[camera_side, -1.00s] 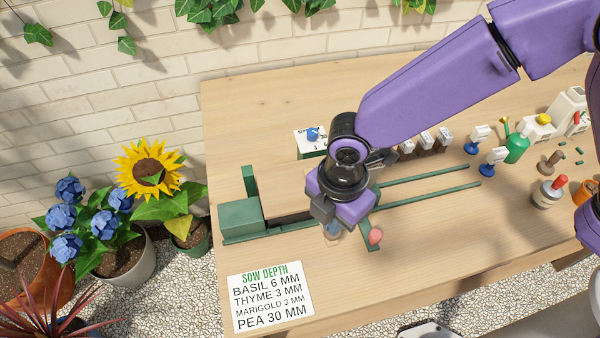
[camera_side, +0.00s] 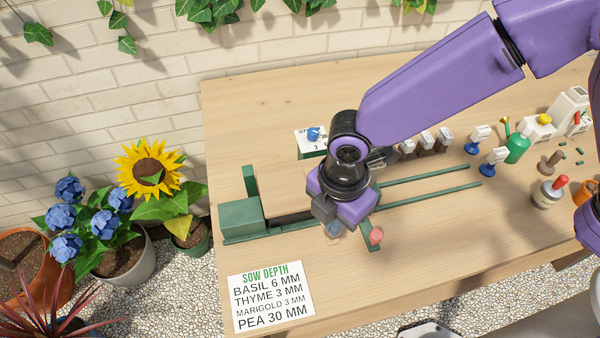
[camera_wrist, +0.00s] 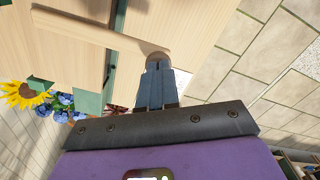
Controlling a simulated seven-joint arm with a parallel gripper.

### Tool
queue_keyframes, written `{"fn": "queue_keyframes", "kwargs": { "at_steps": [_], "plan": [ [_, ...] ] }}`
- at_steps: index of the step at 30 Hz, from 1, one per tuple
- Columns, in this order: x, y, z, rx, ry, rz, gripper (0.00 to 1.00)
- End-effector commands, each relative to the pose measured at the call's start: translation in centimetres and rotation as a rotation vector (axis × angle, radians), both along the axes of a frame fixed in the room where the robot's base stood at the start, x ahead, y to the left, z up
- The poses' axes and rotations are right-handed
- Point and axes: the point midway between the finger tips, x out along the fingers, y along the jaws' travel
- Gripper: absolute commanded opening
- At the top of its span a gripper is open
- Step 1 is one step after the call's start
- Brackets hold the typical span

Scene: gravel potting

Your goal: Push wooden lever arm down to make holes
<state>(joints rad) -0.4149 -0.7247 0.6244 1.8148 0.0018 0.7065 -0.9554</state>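The wooden lever arm (camera_wrist: 95,35) is a pale bar with a rounded end, running from upper left to the middle of the wrist view. My gripper (camera_wrist: 158,72) has its two grey fingers close together, with their tips at the lever's rounded end. They overlap it in the picture; I cannot tell whether they touch. In the side view my gripper (camera_side: 333,226) is low over the right part of the green sowing device (camera_side: 240,218). My gripper and wrist hide much of the device there, and I cannot see any holes.
Green rails (camera_side: 430,195) extend right from the device, and a red knob (camera_side: 376,236) sits beside my gripper. A dial with a blue knob (camera_side: 313,133) stands behind. A sow depth card (camera_side: 268,297) lies at the front. Bottles and small tools stand at the right.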

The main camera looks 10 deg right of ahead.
Motion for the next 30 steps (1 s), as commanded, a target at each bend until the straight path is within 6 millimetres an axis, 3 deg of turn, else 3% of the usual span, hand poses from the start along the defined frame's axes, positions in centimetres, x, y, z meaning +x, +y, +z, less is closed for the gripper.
{"fn": "queue_keyframes", "kwargs": {
  "at_steps": [30],
  "plan": [
    [0.2,0.1,9.1,0.006,-0.004,0.001,0.00]
  ]
}}
